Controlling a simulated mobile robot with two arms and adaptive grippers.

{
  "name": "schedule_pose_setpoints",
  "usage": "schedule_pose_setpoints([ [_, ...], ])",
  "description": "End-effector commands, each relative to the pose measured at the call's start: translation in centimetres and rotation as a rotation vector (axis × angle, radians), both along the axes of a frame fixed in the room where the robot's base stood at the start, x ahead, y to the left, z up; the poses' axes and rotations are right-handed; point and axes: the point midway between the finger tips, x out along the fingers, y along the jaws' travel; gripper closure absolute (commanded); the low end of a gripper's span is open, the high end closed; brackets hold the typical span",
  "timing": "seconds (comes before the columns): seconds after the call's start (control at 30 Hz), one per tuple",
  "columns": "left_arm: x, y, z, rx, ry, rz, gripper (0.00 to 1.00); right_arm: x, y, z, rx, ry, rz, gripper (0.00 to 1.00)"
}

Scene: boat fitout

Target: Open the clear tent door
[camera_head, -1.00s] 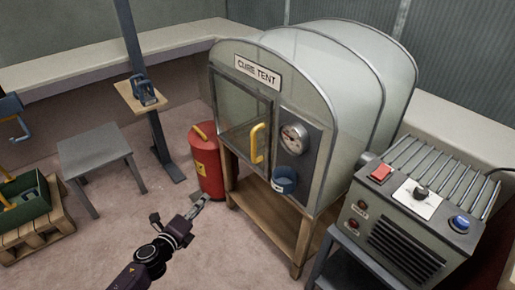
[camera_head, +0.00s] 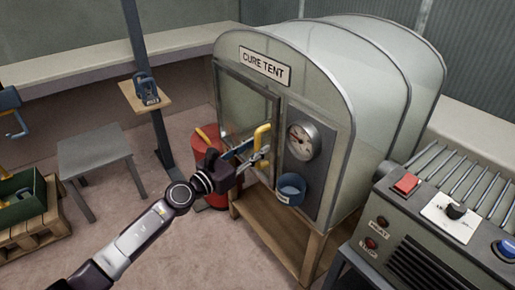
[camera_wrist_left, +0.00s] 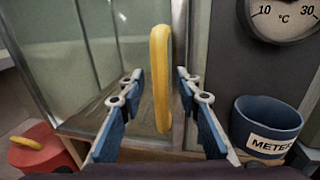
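The clear tent door (camera_head: 243,108) is a framed see-through panel on the front of the grey cure tent (camera_head: 345,110); it looks closed. Its yellow handle (camera_head: 263,134) stands upright on the door's right side. My left gripper (camera_head: 251,153) is open at the handle's lower part. In the left wrist view, the handle (camera_wrist_left: 160,78) shows between the two spread blue fingers, with a gap on each side. I cannot tell how far the fingertips reach past it. My right gripper is not in view.
A round gauge (camera_head: 303,141) and a blue meter cup (camera_head: 291,188) sit just right of the handle. A red bin (camera_head: 207,150) stands behind my left gripper. A grey heater unit (camera_head: 425,225) stands at the right.

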Motion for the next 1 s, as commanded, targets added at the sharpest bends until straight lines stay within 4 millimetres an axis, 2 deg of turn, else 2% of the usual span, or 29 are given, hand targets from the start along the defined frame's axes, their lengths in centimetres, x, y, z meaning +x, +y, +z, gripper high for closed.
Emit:
schedule_pose_setpoints([
  [0.13, 0.74, -0.77, -0.04, -0.001, 0.001, -0.001, 0.69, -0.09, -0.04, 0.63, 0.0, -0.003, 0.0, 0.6],
  [0.4, 0.85, -0.83, -0.05, -0.001, 0.002, 0.0, 0.69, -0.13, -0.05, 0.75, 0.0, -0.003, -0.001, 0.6],
  [0.7, 0.84, -0.79, -0.05, -0.001, 0.002, 0.0, 1.0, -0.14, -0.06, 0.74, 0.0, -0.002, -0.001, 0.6],
  [1.0, 0.84, -0.79, -0.05, -0.001, 0.002, 0.0, 1.0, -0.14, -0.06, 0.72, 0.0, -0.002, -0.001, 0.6],
])
